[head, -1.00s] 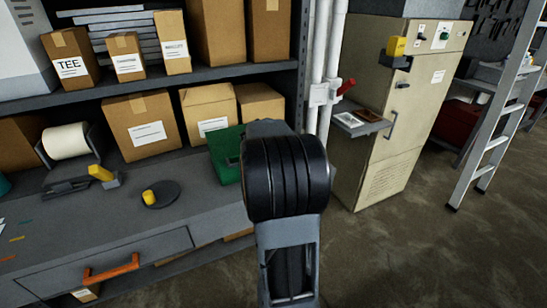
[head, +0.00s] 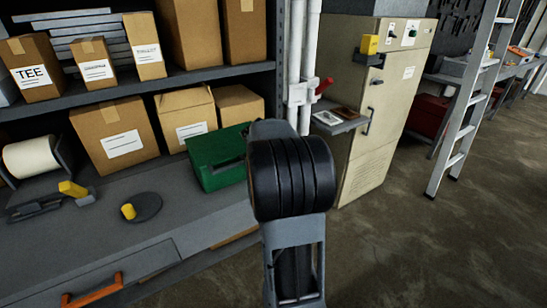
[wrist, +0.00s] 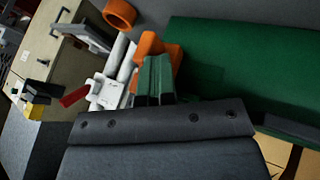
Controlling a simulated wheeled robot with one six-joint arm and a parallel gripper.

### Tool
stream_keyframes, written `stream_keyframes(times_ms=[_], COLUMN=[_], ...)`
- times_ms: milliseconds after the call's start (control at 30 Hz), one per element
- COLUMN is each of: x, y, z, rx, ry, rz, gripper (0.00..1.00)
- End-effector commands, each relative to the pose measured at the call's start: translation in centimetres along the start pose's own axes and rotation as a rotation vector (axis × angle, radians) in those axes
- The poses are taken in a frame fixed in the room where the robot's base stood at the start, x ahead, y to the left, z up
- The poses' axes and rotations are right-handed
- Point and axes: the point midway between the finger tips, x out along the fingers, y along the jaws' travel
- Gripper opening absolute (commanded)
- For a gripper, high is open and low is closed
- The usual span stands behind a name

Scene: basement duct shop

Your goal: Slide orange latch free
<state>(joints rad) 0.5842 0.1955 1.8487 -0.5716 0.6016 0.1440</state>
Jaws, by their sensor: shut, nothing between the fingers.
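An orange piece that looks like the latch (wrist: 174,52) shows in the wrist view, at the left edge of a green case (wrist: 250,60). A separate orange ring (wrist: 120,13) is above and left of it. My gripper (wrist: 154,62) has its two fingers shut together, with nothing visible between them. The fingertips overlap the orange piece in the picture; I cannot tell whether they touch it. In the head view the green case (head: 215,172) sits on the bench, partly behind my arm. My gripper and the orange piece are hidden there.
The bench (head: 165,228) holds a white roll (head: 30,157) and a dark disc with a yellow knob (head: 130,211). An orange handle (head: 92,290) is on the drawer. Boxes fill the shelf (head: 180,80). White pipes (head: 305,70), a beige cabinet (head: 385,140) and a ladder (head: 465,110) stand right.

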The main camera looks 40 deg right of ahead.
Motion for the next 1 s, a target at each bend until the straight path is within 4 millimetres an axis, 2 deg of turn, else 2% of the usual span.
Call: stream_keyframes(times_ms=[133,233,500,700,1000], x=[-0.2,-1.2,-5.7,-8.4,-9.8], y=[0.2,0.3,0.2,0.1,0.0], z=[-0.1,-0.2,-0.5,-0.6,-0.6], rx=[0.003,0.003,0.004,0.005,0.006], ry=[0.002,0.004,0.002,0.001,-0.002], rz=[0.003,0.004,0.003,0.003,0.003], gripper=[0.00,0.00,0.00,0.00,0.00])
